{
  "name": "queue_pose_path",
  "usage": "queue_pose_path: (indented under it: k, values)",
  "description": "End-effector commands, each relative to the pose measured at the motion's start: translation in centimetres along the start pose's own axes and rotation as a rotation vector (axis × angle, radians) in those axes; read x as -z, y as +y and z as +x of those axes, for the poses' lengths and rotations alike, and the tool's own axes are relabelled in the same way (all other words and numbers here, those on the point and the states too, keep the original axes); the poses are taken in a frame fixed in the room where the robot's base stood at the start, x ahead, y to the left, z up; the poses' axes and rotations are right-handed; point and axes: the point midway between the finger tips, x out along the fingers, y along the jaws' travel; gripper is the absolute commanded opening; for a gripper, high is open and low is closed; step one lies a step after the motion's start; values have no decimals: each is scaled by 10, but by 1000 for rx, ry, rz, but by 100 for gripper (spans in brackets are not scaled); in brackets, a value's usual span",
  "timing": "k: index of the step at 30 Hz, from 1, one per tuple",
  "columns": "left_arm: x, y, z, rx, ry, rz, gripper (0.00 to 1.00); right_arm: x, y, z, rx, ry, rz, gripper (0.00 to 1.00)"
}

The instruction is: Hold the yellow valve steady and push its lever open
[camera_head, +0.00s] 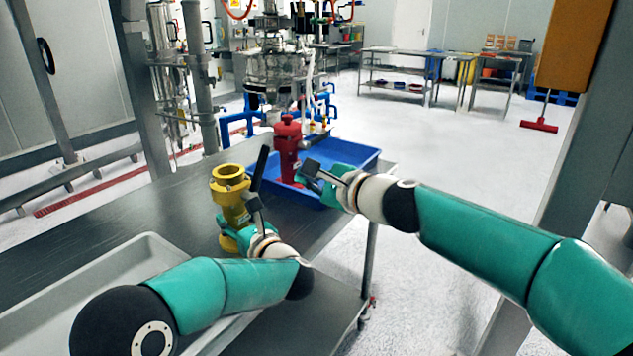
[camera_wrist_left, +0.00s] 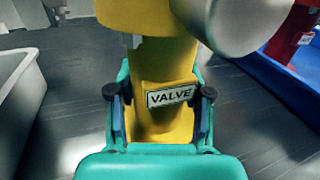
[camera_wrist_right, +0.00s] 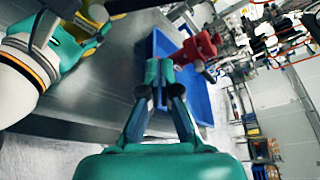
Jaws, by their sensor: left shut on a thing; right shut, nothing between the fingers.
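The yellow valve (camera_head: 229,190) stands upright on the dark metal table, with an open round top and a black lever (camera_head: 261,168) that points up and slightly right. In the left wrist view its yellow body (camera_wrist_left: 170,122) bears a "VALVE" label. My left gripper (camera_wrist_left: 160,105) is shut around this body, with a finger on each side. My right gripper (camera_head: 305,178) is shut and empty, to the right of the lever and apart from it, near the blue tray. Its closed fingers also show in the right wrist view (camera_wrist_right: 159,85). My left wrist hides part of the valve's lower body.
A blue tray (camera_head: 352,153) on the table's far right holds a red valve (camera_head: 288,145), close to my right gripper. A pale grey tray (camera_head: 150,245) lies at the table's near left. The table (camera_head: 160,205) is bare left of the yellow valve.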

Motion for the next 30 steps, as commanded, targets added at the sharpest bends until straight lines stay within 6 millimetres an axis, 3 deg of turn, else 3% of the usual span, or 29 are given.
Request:
queue_pose_path:
  k: [6,16,17,18,21,30]
  values:
    - [-1,0,0,-2,-2,-3,0,0,1,-23,0,0,1,0]
    - [-2,1,1,-2,-3,-3,0,0,2,-26,-1,0,0,0]
    - [-2,1,1,-2,-3,-3,55,1,2,-26,-1,0,0,0]
    - [-2,1,1,-2,-3,-3,62,0,2,-26,-1,0,0,0]
    - [-2,1,0,-2,-2,-3,78,0,2,-26,-1,0,0,0]
    - [-1,0,0,-1,-1,-1,79,0,2,-26,-1,0,0,0]
